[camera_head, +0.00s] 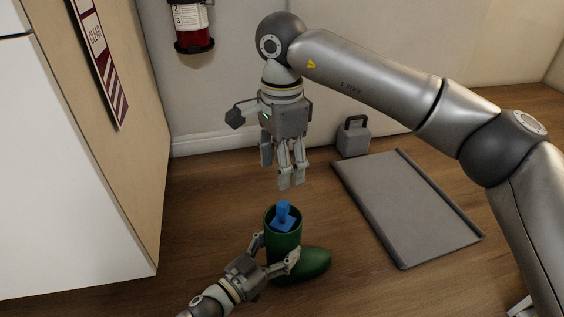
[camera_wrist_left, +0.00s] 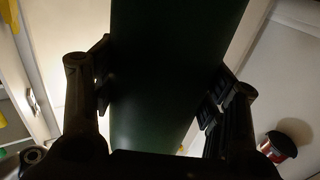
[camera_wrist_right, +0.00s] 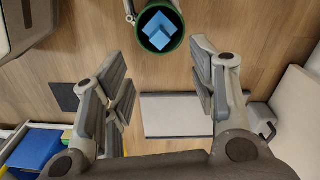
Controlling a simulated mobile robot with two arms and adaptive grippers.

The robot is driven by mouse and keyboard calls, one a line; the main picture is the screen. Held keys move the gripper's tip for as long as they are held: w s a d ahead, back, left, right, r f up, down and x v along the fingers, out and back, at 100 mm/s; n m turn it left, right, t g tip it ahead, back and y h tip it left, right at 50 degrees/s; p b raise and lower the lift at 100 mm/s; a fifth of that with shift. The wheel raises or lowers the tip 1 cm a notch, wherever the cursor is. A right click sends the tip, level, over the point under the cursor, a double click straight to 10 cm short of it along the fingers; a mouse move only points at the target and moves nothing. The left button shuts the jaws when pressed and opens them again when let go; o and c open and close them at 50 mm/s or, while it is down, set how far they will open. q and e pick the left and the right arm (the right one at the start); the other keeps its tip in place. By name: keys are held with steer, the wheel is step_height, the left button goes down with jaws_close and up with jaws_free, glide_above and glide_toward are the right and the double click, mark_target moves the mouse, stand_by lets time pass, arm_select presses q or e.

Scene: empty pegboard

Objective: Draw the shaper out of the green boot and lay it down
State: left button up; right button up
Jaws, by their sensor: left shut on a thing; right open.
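The green boot (camera_head: 285,243) stands upright on the wooden floor, its toe pointing right. The blue shaper (camera_head: 284,215) sits in the boot's opening with its knob sticking up above the rim. My left gripper (camera_head: 275,260) is shut on the boot's shaft from the front left. In the left wrist view the dark green shaft (camera_wrist_left: 165,80) fills the space between the fingers. My right gripper (camera_head: 291,185) is open and empty, pointing down just above the shaper. The right wrist view shows the shaper (camera_wrist_right: 160,27) from above, beyond the fingers. The shaper's lower part is hidden inside the boot.
A flat grey tray (camera_head: 405,205) lies on the floor right of the boot, its surface bare. A grey block with a handle (camera_head: 353,137) stands behind it near the wall. A pale cabinet (camera_head: 75,170) closes off the left. A red extinguisher (camera_head: 192,25) hangs on the back wall.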

mark_target(282, 204)
step_height(282, 204, down, 12)
stand_by(0.6)
jaws_close()
steer(key=shift+r, duration=0.25)
stand_by(0.7)
steer(key=shift+r, duration=0.95)
steer(key=shift+r, duration=2)
arm_select(q)
steer(key=o, duration=1.5)
